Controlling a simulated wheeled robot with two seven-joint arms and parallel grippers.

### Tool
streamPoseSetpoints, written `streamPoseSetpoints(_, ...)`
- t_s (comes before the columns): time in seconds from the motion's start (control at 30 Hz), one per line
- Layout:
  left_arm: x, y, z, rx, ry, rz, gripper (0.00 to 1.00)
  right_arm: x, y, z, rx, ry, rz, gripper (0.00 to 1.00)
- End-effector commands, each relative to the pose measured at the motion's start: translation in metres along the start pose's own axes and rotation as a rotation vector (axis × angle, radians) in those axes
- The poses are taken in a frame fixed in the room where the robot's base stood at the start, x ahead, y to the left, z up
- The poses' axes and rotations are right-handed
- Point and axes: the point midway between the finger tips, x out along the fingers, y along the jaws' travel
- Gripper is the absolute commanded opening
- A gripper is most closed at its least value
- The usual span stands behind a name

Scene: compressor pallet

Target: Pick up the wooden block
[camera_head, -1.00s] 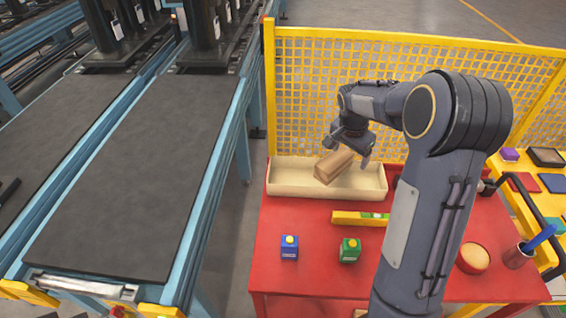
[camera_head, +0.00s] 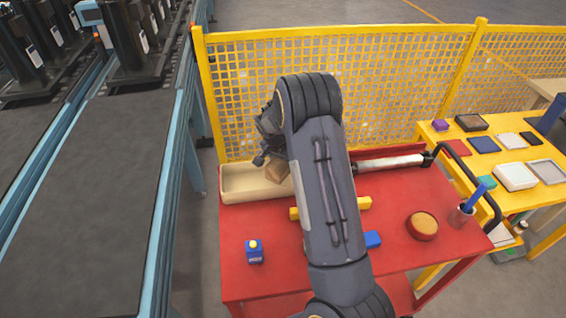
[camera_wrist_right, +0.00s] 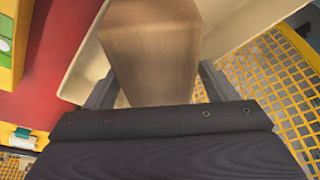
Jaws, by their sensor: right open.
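The brown wooden block (camera_head: 279,172) is at the cream tray (camera_head: 240,184) on the red table, partly hidden by my right arm. My right gripper (camera_head: 262,160) is at the block, with much of it hidden behind the arm. In the right wrist view the block (camera_wrist_right: 150,50) stands between the two open fingers of the right gripper (camera_wrist_right: 157,84), one on each side. The cream tray (camera_wrist_right: 75,65) shows beyond the block there. I cannot tell whether either finger touches the block. My left gripper is not in view.
A yellow mesh fence (camera_head: 380,85) rises behind the red table (camera_head: 400,265). My arm crosses above a yellow level (camera_head: 362,203). A blue box (camera_head: 254,252), a round bowl (camera_head: 423,226) and a pen cup (camera_head: 461,217) stand on the table. A yellow table (camera_head: 545,195) is at right.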

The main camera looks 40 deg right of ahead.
Motion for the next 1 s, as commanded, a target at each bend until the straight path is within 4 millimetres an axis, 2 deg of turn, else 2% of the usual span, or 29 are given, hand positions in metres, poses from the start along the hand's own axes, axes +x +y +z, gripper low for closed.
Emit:
streamPoseSetpoints(0.13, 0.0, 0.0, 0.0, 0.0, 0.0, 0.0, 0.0, 0.0, 0.0, 0.0, 0.0, 0.0, 0.0, 0.76)
streamPoseSetpoints(0.57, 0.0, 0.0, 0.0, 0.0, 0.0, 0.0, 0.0, -0.001, 0.0, 0.0, 0.0, 0.001, -0.001, 0.2)
streamPoseSetpoints(0.83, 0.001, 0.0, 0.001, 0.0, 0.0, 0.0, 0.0, -0.003, 0.0, -0.001, 0.0, 0.001, -0.001, 0.2)
streamPoseSetpoints(1.0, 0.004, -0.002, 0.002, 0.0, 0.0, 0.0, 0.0, -0.016, -0.001, -0.006, 0.0, 0.003, -0.003, 0.2)
